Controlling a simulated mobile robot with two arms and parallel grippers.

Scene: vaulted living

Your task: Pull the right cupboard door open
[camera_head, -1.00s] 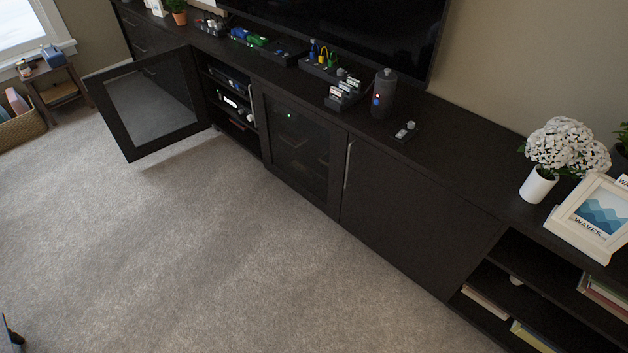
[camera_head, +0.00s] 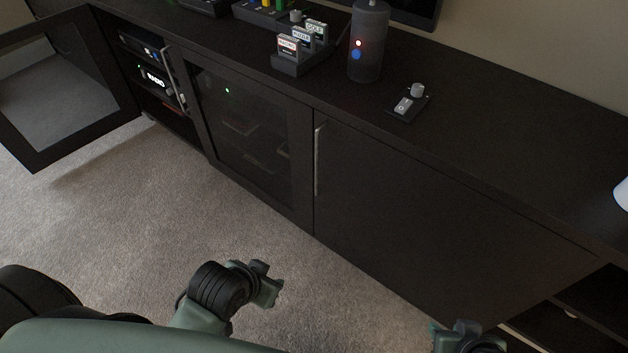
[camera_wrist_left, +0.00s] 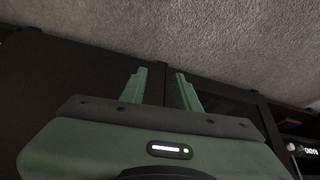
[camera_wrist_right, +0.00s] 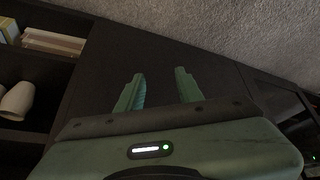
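The right cupboard door (camera_head: 420,215) is a plain dark panel, closed, with a slim upright metal handle (camera_head: 318,160) near its left edge. My left gripper (camera_head: 266,284) is low over the carpet, left of this door and apart from the handle. In the left wrist view its fingers (camera_wrist_left: 160,80) are open and empty, facing a seam between cabinet fronts. My right gripper (camera_head: 465,336) is at the bottom edge of the head view, partly cut off, before the lower right of the door. In the right wrist view its fingers (camera_wrist_right: 160,88) are open and empty, facing the dark panel.
A glass door (camera_head: 250,135) beside the right door is closed. A further glass door (camera_head: 65,95) stands open at the far left. A dark cylinder (camera_head: 368,50), a card rack (camera_head: 300,55) and a small knobbed device (camera_head: 408,104) stand on top. Carpet (camera_head: 150,210) in front is clear.

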